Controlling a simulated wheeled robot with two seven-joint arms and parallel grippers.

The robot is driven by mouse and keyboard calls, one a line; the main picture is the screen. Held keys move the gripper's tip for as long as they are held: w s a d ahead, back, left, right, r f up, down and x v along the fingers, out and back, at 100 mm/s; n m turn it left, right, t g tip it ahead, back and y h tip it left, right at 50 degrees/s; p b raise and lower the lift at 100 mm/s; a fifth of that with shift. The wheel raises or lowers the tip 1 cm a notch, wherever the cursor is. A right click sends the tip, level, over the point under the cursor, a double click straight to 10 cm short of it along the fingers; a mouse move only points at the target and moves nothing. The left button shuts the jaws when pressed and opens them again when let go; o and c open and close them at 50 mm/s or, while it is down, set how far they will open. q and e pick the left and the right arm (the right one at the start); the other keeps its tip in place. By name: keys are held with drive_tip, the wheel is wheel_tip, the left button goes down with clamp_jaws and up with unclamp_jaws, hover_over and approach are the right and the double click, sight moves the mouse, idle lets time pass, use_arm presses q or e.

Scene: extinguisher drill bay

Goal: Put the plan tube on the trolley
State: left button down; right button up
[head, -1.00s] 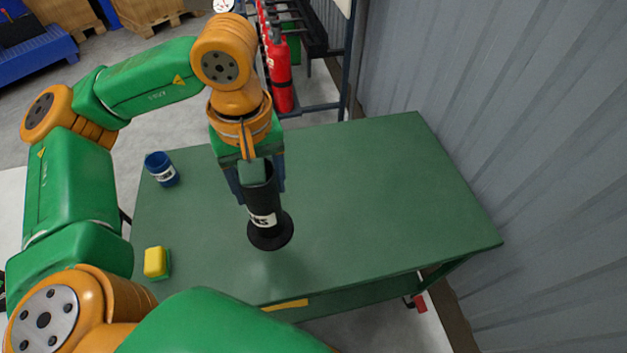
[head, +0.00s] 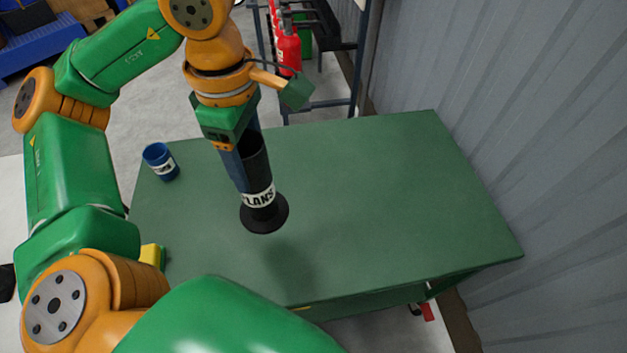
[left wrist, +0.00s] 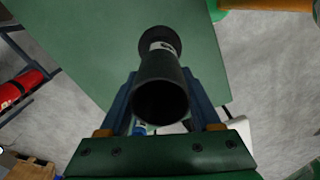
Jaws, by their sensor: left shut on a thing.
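The plan tube (head: 252,165) is a black, open-topped cylinder with a white "PLANS" band and a wide round foot. My left gripper (head: 243,170) is shut on the tube's upper part, one blue finger on each side. The tube is nearly upright, slightly tilted, and its foot hangs above the green top (head: 370,190), with its shadow apart from it. The left wrist view shows the tube (left wrist: 160,85) between the fingers (left wrist: 160,100), open mouth nearest the camera. The green top looks like the trolley's, with a dark wheel-like part below its right front. My right gripper is not in view.
A blue cup-like container (head: 161,161) stands at the top's left edge. A yellow block (head: 152,256) is partly hidden behind my arm. Red extinguishers (head: 289,50) stand in a rack behind. A corrugated wall (head: 520,110) bounds the right. The top's middle and right are clear.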

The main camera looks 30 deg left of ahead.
use_arm(q)
drive_tip(key=w+d+f+p, duration=0.1)
drive_tip(key=w+d+f, duration=0.4)
drive_tip(key=w+f, duration=0.4)
wheel_tip(320, 180, down, 3)
drive_tip(key=shift+w+d+r, duration=0.15)
drive_tip(key=shift+d, duration=0.2)
drive_tip(key=shift+c, duration=0.5)
unclamp_jaws()
